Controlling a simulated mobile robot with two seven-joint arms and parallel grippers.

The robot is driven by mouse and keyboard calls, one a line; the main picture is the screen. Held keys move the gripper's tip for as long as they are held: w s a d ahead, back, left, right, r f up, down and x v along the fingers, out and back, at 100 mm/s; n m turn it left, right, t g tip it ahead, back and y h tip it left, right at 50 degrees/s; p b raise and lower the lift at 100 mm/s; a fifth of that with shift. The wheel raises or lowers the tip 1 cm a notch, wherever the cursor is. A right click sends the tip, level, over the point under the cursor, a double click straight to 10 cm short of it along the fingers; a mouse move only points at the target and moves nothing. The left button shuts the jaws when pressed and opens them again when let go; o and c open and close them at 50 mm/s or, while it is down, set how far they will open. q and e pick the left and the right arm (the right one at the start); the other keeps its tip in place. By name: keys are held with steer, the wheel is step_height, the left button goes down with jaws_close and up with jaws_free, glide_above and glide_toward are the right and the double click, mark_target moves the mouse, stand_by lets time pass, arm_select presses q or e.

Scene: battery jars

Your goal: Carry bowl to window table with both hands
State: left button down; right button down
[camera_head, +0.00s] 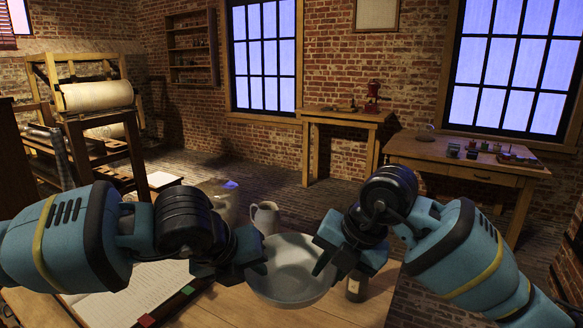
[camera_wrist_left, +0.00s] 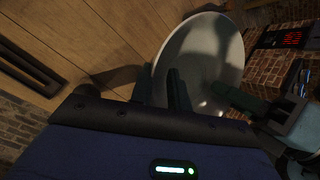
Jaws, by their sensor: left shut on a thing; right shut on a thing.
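A pale grey-white bowl (camera_head: 294,272) is held between my two grippers above the near wooden table, low in the middle of the head view. It also shows in the left wrist view (camera_wrist_left: 205,58). My left gripper (camera_head: 257,264) is shut on the bowl's left rim. My right gripper (camera_head: 322,262) is shut on its right rim. The bowl looks empty. Two tables stand by windows: a small one (camera_head: 342,113) at the back middle, and a larger one (camera_head: 455,168) at the right with several small items on it.
The near table (camera_head: 230,310) carries an open book (camera_head: 130,290), a white pitcher (camera_head: 265,217) behind the bowl and a small jar (camera_head: 356,287) at its right. A wooden loom (camera_head: 90,100) stands at the left. Dark floor (camera_head: 290,190) is open between the tables.

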arm_select(q)
steer(key=shift+w+a+r, duration=0.1)
steer(key=shift+w+r, duration=0.2)
steer(key=shift+w, duration=0.25)
arm_select(e)
steer(key=shift+w+d+r, duration=0.15)
steer(key=shift+w+r, duration=0.3)
steer(key=shift+w, duration=0.2)
arm_select(q)
steer(key=shift+w, duration=0.1)
arm_select(e)
steer(key=shift+r, duration=0.1)
